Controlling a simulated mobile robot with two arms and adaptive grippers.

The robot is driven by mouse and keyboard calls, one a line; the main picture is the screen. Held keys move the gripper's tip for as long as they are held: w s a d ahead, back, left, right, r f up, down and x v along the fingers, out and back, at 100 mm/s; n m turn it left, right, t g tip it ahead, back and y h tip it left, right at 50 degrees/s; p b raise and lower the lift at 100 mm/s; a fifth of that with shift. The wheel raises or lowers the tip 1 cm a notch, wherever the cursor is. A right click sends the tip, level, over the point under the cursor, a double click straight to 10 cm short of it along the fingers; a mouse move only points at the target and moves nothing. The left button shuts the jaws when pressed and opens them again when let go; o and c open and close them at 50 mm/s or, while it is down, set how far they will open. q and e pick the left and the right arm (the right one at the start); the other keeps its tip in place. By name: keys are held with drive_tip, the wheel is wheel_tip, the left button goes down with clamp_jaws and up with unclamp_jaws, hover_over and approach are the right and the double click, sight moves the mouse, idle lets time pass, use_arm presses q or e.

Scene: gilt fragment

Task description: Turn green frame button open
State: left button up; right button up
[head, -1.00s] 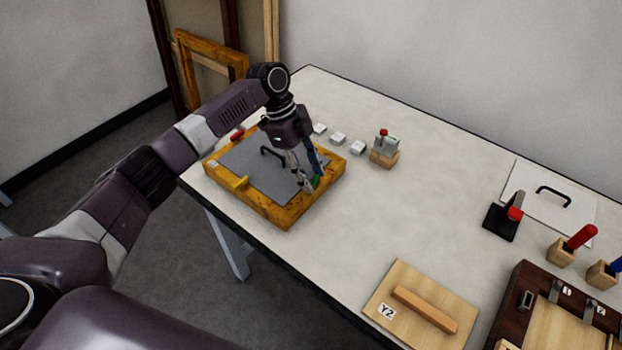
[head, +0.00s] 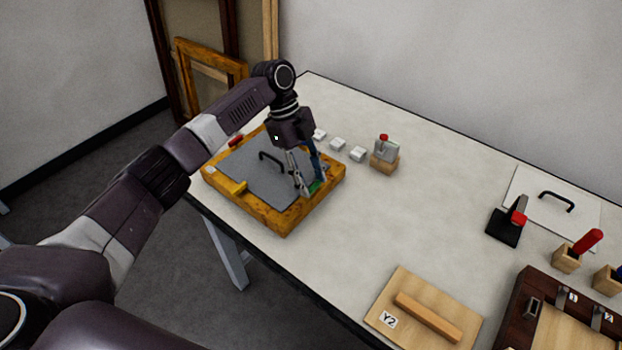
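The gilt frame (head: 282,222) lies flat on the table with a grey panel (head: 243,165) in it; the panel has a black handle (head: 268,157). The green button (head: 315,188) is at the frame's right side, partly hidden by my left gripper. My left gripper (head: 311,185) points down at the green button, its two fingers apart with a gap between them. Its tips are at or just above the button; I cannot tell whether they touch it. A yellow button (head: 235,188) and a red button (head: 235,141) show on other sides of the frame. My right gripper is not in view.
Several small white blocks (head: 338,144) and a wooden block with a red-topped grey piece (head: 385,155) stand behind the frame. A board marked Y2 (head: 407,286) lies at the front. A black red-tipped tool (head: 508,226) stands at right. The table's middle is clear.

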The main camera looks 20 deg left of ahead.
use_arm(q)
drive_tip(key=o, duration=0.4)
drive_tip(key=v, duration=1.2)
